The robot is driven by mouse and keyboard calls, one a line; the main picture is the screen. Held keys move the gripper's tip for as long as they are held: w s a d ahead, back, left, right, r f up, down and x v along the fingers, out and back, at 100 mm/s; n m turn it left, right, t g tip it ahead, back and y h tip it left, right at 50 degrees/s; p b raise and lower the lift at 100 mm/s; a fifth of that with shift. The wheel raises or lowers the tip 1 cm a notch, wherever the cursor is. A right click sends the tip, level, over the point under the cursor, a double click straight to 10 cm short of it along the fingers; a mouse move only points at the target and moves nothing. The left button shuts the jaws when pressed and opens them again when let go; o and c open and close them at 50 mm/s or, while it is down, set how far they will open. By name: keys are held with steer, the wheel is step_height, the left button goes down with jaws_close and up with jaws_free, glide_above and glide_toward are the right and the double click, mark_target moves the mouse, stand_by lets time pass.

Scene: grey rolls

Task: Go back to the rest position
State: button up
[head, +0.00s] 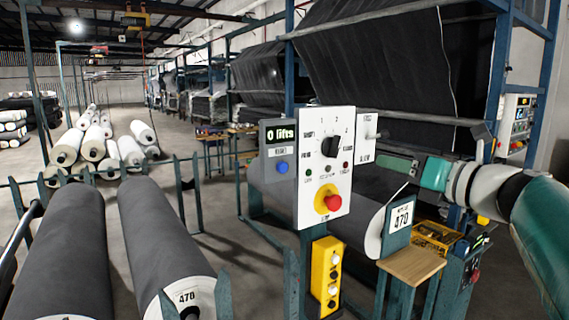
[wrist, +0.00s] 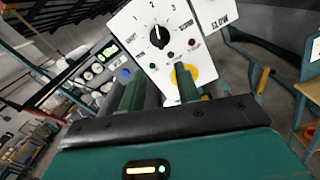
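My gripper (wrist: 159,76) shows in the wrist view with its two green fingers apart and nothing between them. The fingers point at the white control panel (wrist: 143,32), and the right finger overlaps the yellow ring (wrist: 206,73) of the stop button. In the head view the panel (head: 309,140) stands in the middle, with a black dial (head: 330,147) and a red button (head: 333,202). My arm reaches in from the right there, and my gripper's teal body (head: 397,164) is beside the panel's right edge. Whether the fingers touch the panel cannot be told.
A small display (head: 280,134) reads "0 lifts". A yellow button box (head: 326,275) hangs below the panel. Dark rolls (head: 60,250) lie at the front left. A roll labelled 470 (head: 374,235) and a wooden shelf (head: 412,265) are below my arm.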

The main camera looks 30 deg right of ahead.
steer(key=w+a+f+n+g+y, duration=0.2)
steer(key=a+f+n+g, duration=0.2)
steer(key=a+f+n, duration=0.6)
steer(key=w+a+f+n+g+y, duration=0.2)
steer(key=a+f+n+g, duration=0.2)
steer(key=a+f+n, duration=0.6)
steer(key=s+a+f+n+g+h, duration=0.4)
steer(key=a+f+n, duration=0.6)
steer(key=n, duration=0.9)
steer(key=shift+s+a+f+n+h, duration=0.35)
steer(key=shift+s+a, duration=0.55)
steer(key=shift+s, duration=0.35)
